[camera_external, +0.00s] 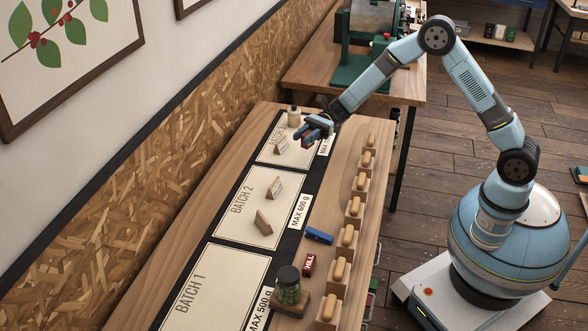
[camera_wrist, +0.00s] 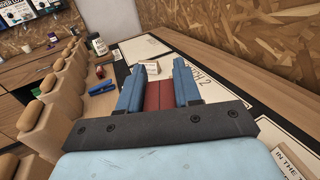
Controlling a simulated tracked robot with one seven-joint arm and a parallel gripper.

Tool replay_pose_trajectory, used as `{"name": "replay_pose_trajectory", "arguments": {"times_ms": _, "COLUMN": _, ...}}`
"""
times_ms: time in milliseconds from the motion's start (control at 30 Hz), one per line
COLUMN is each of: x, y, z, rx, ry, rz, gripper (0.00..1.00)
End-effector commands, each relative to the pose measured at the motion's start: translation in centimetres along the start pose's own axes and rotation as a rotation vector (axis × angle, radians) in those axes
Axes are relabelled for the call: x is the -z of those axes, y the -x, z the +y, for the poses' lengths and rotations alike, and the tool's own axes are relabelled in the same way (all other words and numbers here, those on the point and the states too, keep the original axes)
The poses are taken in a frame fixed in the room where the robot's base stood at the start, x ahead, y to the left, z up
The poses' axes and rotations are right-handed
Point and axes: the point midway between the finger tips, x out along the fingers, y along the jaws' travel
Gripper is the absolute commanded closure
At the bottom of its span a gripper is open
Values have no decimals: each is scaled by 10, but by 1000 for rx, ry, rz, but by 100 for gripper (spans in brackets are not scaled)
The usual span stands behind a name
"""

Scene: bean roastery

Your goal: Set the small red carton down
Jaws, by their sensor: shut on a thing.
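My gripper (camera_external: 316,128) is over the far end of the bench, at the farthest batch mat (camera_external: 272,158). In the wrist view my gripper (camera_wrist: 158,80) has its two blue fingers on either side of a dark red carton (camera_wrist: 158,96), and is shut on it. The carton is mostly hidden by the fingers in the external view. I cannot tell whether its underside touches the mat. The BATCH 2 mat (camera_external: 233,222) and BATCH 1 mat (camera_external: 200,305) lie nearer the camera. A different red packet marked MILL (camera_external: 308,265) lies on the bench.
A small pale bottle (camera_external: 294,116) stands near my gripper. A blue object (camera_external: 319,236) and a dark-lidded jar (camera_external: 288,284) stand nearer. Wooden holders (camera_external: 353,208) line the right edge. BATCH 1 is clear where visible.

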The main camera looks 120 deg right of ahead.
Motion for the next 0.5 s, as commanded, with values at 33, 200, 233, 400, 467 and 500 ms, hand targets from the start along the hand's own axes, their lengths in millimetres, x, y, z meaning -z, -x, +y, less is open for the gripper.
{"name": "replay_pose_trajectory", "arguments": {"times_ms": 33, "x": 5, "y": -6, "z": -8, "rx": -1, "ry": 0, "rz": -1, "gripper": 96}}
{"name": "replay_pose_trajectory", "arguments": {"times_ms": 200, "x": 21, "y": -27, "z": -35, "rx": -1, "ry": 0, "rz": 0, "gripper": 96}}
{"name": "replay_pose_trajectory", "arguments": {"times_ms": 233, "x": 27, "y": -28, "z": -38, "rx": 0, "ry": -2, "rz": 1, "gripper": 96}}
{"name": "replay_pose_trajectory", "arguments": {"times_ms": 400, "x": 52, "y": -41, "z": -54, "rx": -1, "ry": -1, "rz": 0, "gripper": 96}}
{"name": "replay_pose_trajectory", "arguments": {"times_ms": 467, "x": 59, "y": -44, "z": -59, "rx": -1, "ry": -1, "rz": 0, "gripper": 96}}
{"name": "replay_pose_trajectory", "arguments": {"times_ms": 500, "x": 63, "y": -46, "z": -62, "rx": -1, "ry": -1, "rz": 0, "gripper": 96}}
